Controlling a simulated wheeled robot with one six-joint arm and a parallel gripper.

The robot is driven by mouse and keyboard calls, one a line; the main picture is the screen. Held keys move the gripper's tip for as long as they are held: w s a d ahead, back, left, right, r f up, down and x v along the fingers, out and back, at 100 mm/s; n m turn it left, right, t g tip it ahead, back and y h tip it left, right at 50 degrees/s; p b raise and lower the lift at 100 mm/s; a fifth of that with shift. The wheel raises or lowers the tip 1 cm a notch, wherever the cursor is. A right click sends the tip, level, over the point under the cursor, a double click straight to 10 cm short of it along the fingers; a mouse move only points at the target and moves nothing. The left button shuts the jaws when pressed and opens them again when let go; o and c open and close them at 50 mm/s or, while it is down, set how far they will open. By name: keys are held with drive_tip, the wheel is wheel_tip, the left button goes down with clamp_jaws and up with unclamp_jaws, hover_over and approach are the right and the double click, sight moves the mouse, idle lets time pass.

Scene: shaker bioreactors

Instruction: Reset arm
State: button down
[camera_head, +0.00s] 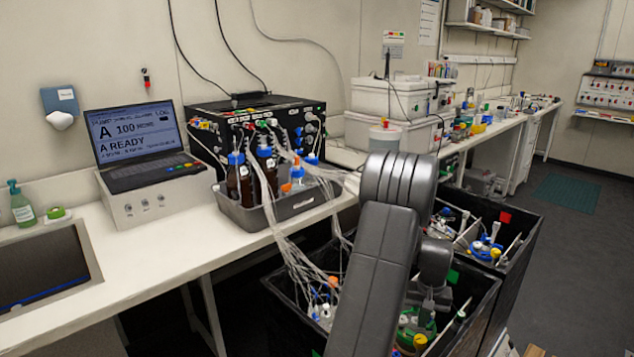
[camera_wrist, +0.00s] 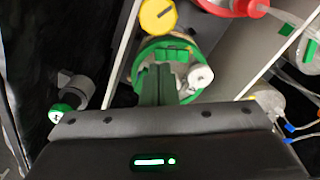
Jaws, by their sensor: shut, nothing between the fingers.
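My arm reaches over the black shaker bin (camera_head: 480,318), with my gripper (camera_head: 428,305) pointing down into it. In the wrist view my gripper (camera_wrist: 157,82) has its two fingers together, with nothing seen between them. The fingers are over a vessel with a green ring-shaped lid (camera_wrist: 145,50), which carries a white fitting (camera_wrist: 200,77) and has a yellow cap (camera_wrist: 158,15) beside it. I cannot tell whether the fingers touch the lid. In the head view the arm hides part of the bin.
A laptop-like display (camera_head: 135,135), a black pump unit (camera_head: 270,130) and a grey tray (camera_head: 300,205) of bottles stand on the bench. Tubes hang from there into the bin. A red cap (camera_wrist: 250,8) shows beyond a divider. Open floor (camera_head: 575,270) lies at right.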

sight(414, 334)
wheel_tip(414, 334, down, 4)
drive_tip(key=shift+r+b, duration=0.1)
drive_tip(key=shift+b, duration=0.7)
drive_tip(key=shift+r, duration=0.15)
